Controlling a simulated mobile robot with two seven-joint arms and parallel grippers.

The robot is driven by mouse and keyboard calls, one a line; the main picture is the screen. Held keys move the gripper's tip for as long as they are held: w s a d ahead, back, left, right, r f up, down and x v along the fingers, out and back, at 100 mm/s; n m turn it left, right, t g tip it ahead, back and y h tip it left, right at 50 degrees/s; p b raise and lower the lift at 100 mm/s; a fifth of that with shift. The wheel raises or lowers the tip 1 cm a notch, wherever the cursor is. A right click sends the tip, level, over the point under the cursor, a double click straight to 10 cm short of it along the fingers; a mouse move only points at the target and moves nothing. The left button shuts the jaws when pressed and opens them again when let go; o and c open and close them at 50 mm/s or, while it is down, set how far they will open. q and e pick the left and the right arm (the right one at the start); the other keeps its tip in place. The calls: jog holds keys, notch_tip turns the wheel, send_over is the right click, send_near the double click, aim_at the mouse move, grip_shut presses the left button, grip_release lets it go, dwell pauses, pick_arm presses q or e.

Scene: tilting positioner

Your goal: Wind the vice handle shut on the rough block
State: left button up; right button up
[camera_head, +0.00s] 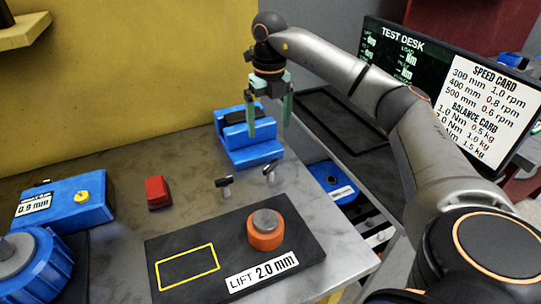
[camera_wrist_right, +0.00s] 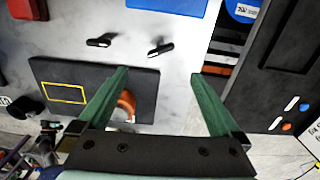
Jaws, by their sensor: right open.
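The blue vice (camera_head: 250,155) stands near the table's right back edge, with a dark piece between its raised parts. Part of it shows at the top of the right wrist view (camera_wrist_right: 165,4). Two small dark bars stand in front of it, a left one (camera_head: 225,182) and a right one (camera_head: 270,168); I cannot tell which is the vice handle. My right gripper (camera_head: 270,128) is open and empty, its green fingers pointing down above the vice. A red block (camera_head: 158,192) lies left of the bars; I cannot tell if it is the rough block. My left gripper is out of view.
A dark mat (camera_head: 205,245) with a yellow outline and "LIFT 2.0 mm" label carries an orange, grey-topped puck (camera_head: 265,230). A blue box (camera_head: 65,207) marked 0.9 mm and a blue knob (camera_head: 38,265) are at left. A screen (camera_head: 450,90) stands at right. Bare table lies around the red block.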

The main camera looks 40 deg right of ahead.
aim_at(271, 164)
notch_tip(271, 164, down, 12)
jog(key=n, duration=0.1)
jog(key=n+b, duration=0.1)
jog(key=n, duration=0.3)
jog(key=shift+s+d+f, duration=0.1)
jog(key=shift+s+f, duration=0.05)
jog(key=shift+f, duration=0.1)
jog(key=c, duration=1.3)
